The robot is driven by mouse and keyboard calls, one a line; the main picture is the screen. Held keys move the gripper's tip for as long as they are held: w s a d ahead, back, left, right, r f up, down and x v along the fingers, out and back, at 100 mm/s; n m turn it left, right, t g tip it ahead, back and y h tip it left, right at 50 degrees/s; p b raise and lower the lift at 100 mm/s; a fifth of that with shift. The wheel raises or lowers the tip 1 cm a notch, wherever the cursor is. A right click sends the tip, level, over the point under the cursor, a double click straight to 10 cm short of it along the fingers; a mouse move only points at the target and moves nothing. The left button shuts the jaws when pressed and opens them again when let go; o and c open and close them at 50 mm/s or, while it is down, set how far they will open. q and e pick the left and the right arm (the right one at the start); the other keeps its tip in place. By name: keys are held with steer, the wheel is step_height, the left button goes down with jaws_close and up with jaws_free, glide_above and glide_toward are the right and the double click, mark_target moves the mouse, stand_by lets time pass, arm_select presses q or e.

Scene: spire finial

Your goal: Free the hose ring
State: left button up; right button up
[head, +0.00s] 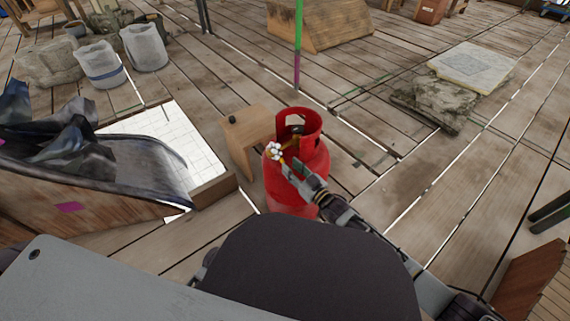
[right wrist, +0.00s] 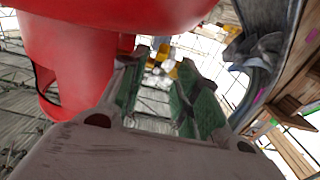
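A red gas cylinder (head: 312,165) stands upright on the plank floor, with a cut-out collar on top. A small white and yellow fitting (head: 274,151) shows at its upper left side; I cannot tell which part of it is the hose ring. My right gripper (head: 291,165) reaches up from below, in front of the cylinder and close to the fitting. In the right wrist view its green-padded fingers (right wrist: 164,64) stand apart, with the white and yellow fitting (right wrist: 161,76) at or just beyond the tips. The cylinder (right wrist: 85,70) fills the upper left there. My left gripper is not in view.
A wooden stool-like block (head: 245,132) stands close left of the cylinder. A wooden trough with dark sheeting (head: 130,165) lies further left. A green and purple pole (head: 298,45) rises behind. The floor right of the cylinder is largely clear up to a stone slab (head: 472,68).

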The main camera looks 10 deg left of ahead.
mark_target(282, 158)
steer(key=shift+b+x, duration=0.95)
steer(key=shift+x, duration=1.35)
jaws_close()
